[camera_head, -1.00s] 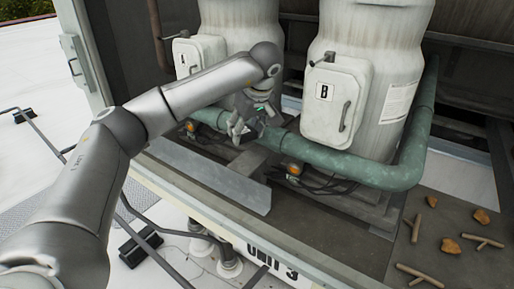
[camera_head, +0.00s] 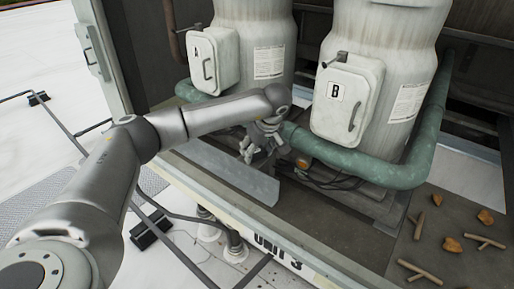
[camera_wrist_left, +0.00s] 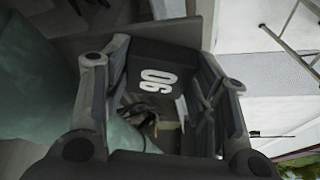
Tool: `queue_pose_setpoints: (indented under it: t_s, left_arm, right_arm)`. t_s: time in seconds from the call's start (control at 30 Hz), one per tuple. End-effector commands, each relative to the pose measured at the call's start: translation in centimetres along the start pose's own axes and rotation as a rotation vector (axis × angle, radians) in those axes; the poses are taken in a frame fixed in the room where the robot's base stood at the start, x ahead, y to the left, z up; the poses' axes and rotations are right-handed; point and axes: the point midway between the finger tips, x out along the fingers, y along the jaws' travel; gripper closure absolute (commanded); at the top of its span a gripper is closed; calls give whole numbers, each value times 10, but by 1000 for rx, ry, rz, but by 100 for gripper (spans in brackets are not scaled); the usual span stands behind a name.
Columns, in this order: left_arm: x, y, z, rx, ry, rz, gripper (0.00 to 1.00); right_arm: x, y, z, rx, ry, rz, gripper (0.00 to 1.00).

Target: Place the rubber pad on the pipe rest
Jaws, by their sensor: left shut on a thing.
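My left gripper (camera_head: 254,151) hangs over the front edge of the unit, near the green pipe's front run. In the left wrist view its two fingers (camera_wrist_left: 168,80) stand on either side of a dark block with white digits, which looks like the rubber pad (camera_wrist_left: 145,62). The gripper is shut on it. In the head view the pad is too small to make out at the fingers. The pipe rest cannot be told for sure; a black block (camera_head: 150,235) sits under a grey rail on the roof. My right gripper is not in view.
Two pale tanks with boxes A (camera_head: 212,62) and B (camera_head: 346,98) stand behind the green pipe (camera_head: 375,172). A metal strip (camera_head: 228,172) runs along the unit's front. Twigs and brown lumps (camera_head: 452,245) lie at the right. White roof lies left.

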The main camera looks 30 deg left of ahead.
Motion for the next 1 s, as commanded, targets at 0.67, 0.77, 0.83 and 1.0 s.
queue_pose_setpoints:
  t_s: [0.67, 0.77, 0.83, 1.0]
  left_arm:
    - [2, 0, 1, 0, 0, 0, 25]
    - [-3, 0, -1, 0, 0, 0, 25]
    - [-8, 1, 0, 0, 1, 2, 25]
    - [-40, 2, 0, 0, 2, 7, 25]
  right_arm:
    - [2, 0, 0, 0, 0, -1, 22]
    - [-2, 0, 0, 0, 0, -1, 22]
    - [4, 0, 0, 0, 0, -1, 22]
    - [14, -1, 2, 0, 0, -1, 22]
